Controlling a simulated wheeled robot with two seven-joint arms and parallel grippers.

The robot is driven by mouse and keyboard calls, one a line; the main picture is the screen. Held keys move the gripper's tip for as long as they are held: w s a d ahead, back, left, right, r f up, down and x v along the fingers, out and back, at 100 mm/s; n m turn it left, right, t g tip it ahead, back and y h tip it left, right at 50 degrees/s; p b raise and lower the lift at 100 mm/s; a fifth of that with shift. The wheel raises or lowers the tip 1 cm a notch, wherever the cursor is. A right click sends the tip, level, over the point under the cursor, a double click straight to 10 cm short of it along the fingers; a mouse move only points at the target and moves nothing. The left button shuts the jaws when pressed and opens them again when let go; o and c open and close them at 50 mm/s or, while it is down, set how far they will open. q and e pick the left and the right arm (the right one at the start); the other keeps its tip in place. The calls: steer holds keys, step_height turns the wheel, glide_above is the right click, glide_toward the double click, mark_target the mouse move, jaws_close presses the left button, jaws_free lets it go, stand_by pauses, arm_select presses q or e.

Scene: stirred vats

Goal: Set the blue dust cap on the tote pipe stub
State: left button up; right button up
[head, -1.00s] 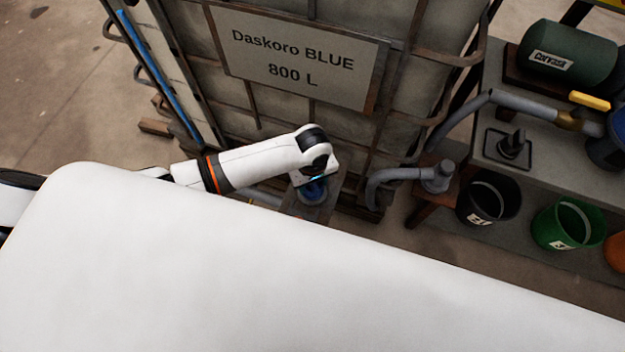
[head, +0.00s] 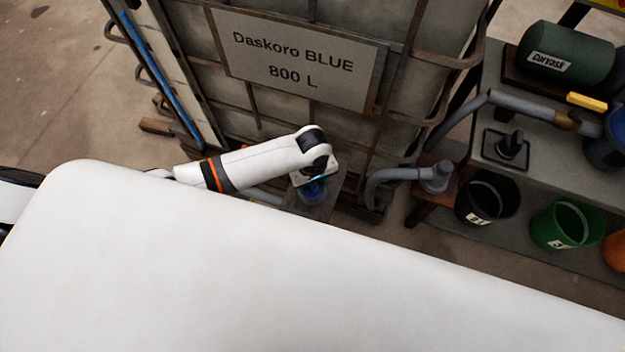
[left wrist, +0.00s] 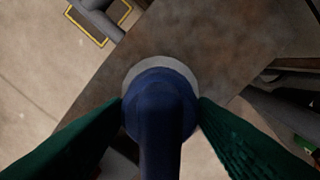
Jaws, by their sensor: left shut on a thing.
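The blue dust cap (left wrist: 160,120) is between the green fingers of my left gripper (left wrist: 160,102) in the left wrist view, and they are shut on it. A pale grey round rim (left wrist: 160,64), apparently the tote pipe stub, shows around the cap's far edge; I cannot tell whether the cap touches it. My arm and gripper hide most of the stub there. My right gripper is not in view.
A grey bent hose (head: 385,177) ends right of the cap. A bench (head: 540,140) on the right carries a green drum (head: 568,52) and a black stand (head: 506,146). A black bucket (head: 488,198) and a green bucket (head: 567,224) stand below.

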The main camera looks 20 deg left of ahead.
arm_select(q)
steer(key=shift+f+b, duration=0.3)
steer(key=shift+f, duration=0.3)
steer(key=o, duration=0.7)
step_height(320, 180, up, 11)
steer(key=p, duration=1.3)
steer(key=shift+r, duration=0.1)
